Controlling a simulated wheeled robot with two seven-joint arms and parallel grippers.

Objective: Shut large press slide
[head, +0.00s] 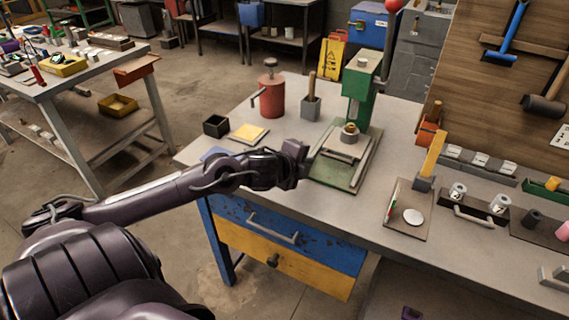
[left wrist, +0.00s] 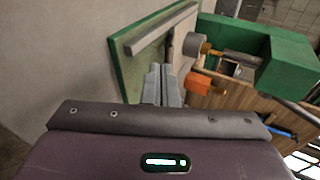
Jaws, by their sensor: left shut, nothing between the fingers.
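The large press (head: 358,98) is a green column with a red-knobbed lever on the bench. Its green base plate (head: 334,177) extends forward and also shows in the left wrist view (left wrist: 127,66). On the base lies the pale slide (head: 349,149) with a grey handle bar (head: 340,157) along its front side; the bar also shows in the left wrist view (left wrist: 160,30). The slide's back part is partly hidden under the press head. My left gripper (head: 304,161) is shut and empty, just left of the base. Its closed fingertips (left wrist: 161,72) point towards the slide. Contact cannot be told.
A red canister (head: 271,95), a grey holder (head: 311,107) and a black box (head: 215,125) stand left of the press. A small tray (head: 409,222) and grey-handled blocks (head: 475,210) lie right. Blue and yellow drawers (head: 285,240) are below the bench top.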

